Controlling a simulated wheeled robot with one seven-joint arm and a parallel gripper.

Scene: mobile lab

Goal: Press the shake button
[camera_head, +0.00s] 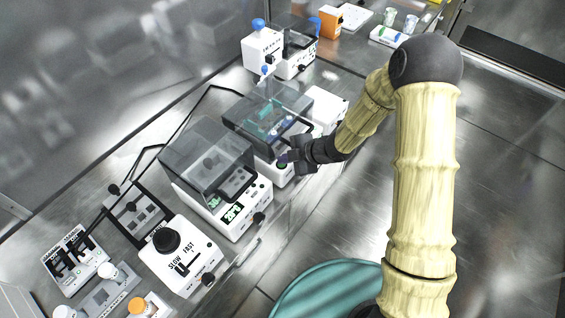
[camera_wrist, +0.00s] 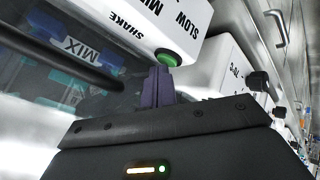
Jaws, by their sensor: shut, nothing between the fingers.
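The shake button is a round green button (camera_wrist: 168,57) on the white front of a device (camera_wrist: 170,25) lettered SHAKE, MIX and SLOW in the wrist view. My gripper (camera_wrist: 155,71) is shut and empty, its dark purple fingertips right at the button's edge. I cannot tell whether they touch it. In the head view my gripper (camera_head: 284,158) is at the front of the same device, which has a clear dark-tinted lid (camera_head: 262,112) over teal contents. The button is mostly hidden there by the fingers.
A white box with a black knob and SLOW/FAST slider (camera_head: 178,257) stands farther left. A white box with a blue cap (camera_head: 262,48) stands behind. A teal round stool (camera_head: 325,290) is in front, below the arm.

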